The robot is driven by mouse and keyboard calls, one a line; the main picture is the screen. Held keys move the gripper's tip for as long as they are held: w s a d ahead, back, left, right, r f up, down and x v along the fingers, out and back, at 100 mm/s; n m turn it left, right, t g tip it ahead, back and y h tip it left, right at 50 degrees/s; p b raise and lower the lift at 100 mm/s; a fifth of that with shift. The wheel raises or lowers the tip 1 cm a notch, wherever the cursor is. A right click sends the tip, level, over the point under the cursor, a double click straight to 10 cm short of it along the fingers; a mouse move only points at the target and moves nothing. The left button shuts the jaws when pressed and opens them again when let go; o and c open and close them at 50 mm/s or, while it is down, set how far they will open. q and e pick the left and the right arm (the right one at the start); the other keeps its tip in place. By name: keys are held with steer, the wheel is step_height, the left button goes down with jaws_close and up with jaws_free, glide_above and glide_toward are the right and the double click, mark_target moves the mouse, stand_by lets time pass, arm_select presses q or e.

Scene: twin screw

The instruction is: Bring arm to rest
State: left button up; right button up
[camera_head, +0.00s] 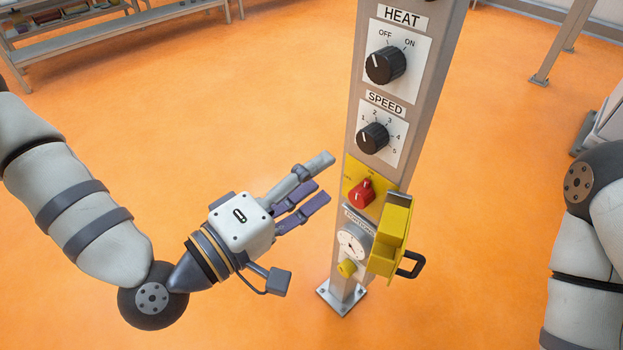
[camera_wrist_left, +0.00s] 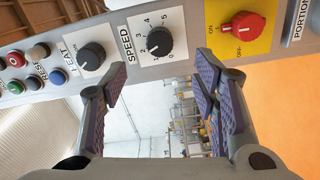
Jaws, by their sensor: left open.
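My left gripper (camera_head: 317,181) is open and empty, its fingers pointing toward the grey control post (camera_head: 418,70) from the left. In the wrist view, the open fingers (camera_wrist_left: 162,72) hold nothing between them, and the panel runs across the top of the picture. The post carries a black HEAT knob (camera_head: 385,65), a black SPEED knob (camera_head: 373,138) and a red knob (camera_head: 362,193) on a yellow plate. The fingertips look close to the post near the red knob; I cannot tell the exact gap. My right gripper is out of view; only right arm links show.
A grey bench (camera_head: 125,40) stands at the back left. The orange floor (camera_head: 240,110) left of the post is clear.

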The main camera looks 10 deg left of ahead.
arm_select(q)
steer(key=shift+s+a, duration=0.1)
steer(key=shift+s, duration=0.1)
steer(key=s+a+f+m+g+y, duration=0.1)
steer(key=s+f+m+g+y, duration=0.15)
steer(key=s+f+g, duration=0.5)
steer(key=s+a+f+m+g+y, duration=0.1)
steer(key=s+f+m+g+y, duration=0.15)
steer(key=s+f, duration=0.85)
steer(key=s+a+f+m+g+y, duration=0.1)
steer(key=s+a+f+g+y, duration=0.1)
steer(key=a, duration=0.5)
steer(key=s+a+f+m+g+y, duration=0.2)
steer(key=s+a+f+g+y, duration=0.1)
steer(key=s+a+f+g, duration=0.2)
steer(key=s+a+f, duration=0.2)
steer(key=s, duration=0.2)
steer(key=shift+s+f+y, duration=0.15)
steer(key=shift+s+y, duration=0.05)
steer(key=shift+y, duration=0.1)
